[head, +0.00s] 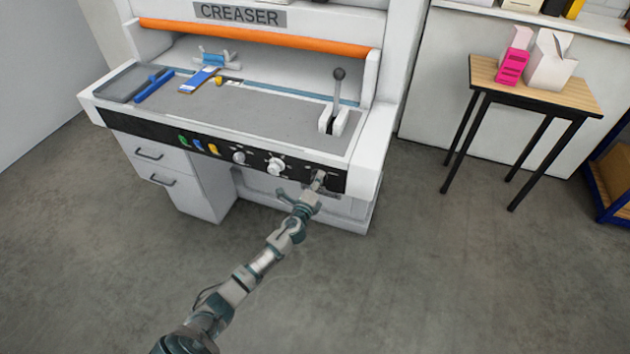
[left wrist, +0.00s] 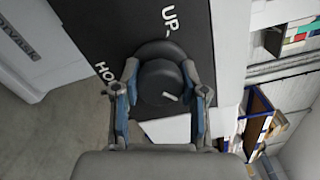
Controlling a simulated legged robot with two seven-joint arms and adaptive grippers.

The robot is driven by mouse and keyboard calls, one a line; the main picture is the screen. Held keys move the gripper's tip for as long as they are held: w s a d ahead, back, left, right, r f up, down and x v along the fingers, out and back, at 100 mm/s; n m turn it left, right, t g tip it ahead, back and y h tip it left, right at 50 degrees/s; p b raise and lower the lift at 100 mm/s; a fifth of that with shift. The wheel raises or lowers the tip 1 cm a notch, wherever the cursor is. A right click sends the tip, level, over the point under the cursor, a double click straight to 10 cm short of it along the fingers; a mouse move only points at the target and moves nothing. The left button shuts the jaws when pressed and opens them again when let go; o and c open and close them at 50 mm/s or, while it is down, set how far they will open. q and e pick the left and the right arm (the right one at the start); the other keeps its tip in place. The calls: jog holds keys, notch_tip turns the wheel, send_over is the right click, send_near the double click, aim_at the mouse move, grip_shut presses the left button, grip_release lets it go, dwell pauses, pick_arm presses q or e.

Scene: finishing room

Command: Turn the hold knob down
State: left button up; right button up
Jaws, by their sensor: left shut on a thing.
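The hold knob (left wrist: 158,80) is round and dark, on a black panel in the left wrist view. It sits between the two fingers of my left gripper (head: 317,184), which is shut on it. A short pale mark shows on the knob's face, toward the lower right in that view. The white letters "UP" and part of "HO" show on the panel beside it. In the head view the gripper covers the knob at the right end of the creaser's black front panel (head: 222,148). My right gripper is not in view.
Two pale knobs (head: 275,166) and several coloured controls (head: 197,145) line the panel to the left. A lever (head: 338,95) stands on the creaser top. A small table (head: 540,94) with boxes stands at right. The floor in front is clear.

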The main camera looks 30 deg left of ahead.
pick_arm(q)
jog(key=shift+d+f+m, duration=0.4)
jog(key=shift+d+m, duration=0.05)
jog(key=shift+m, duration=0.35)
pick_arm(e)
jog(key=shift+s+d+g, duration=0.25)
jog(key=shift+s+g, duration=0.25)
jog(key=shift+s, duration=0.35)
pick_arm(q)
jog(key=shift+s+f, duration=0.1)
jog(key=shift+f, duration=0.05)
jog(key=o, duration=1.1)
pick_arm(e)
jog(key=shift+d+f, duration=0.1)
pick_arm(q)
jog(key=shift+a+r, duration=0.15)
jog(key=shift+r, duration=0.1)
jog(key=v, duration=1.2)
jog(key=shift+f, duration=0.15)
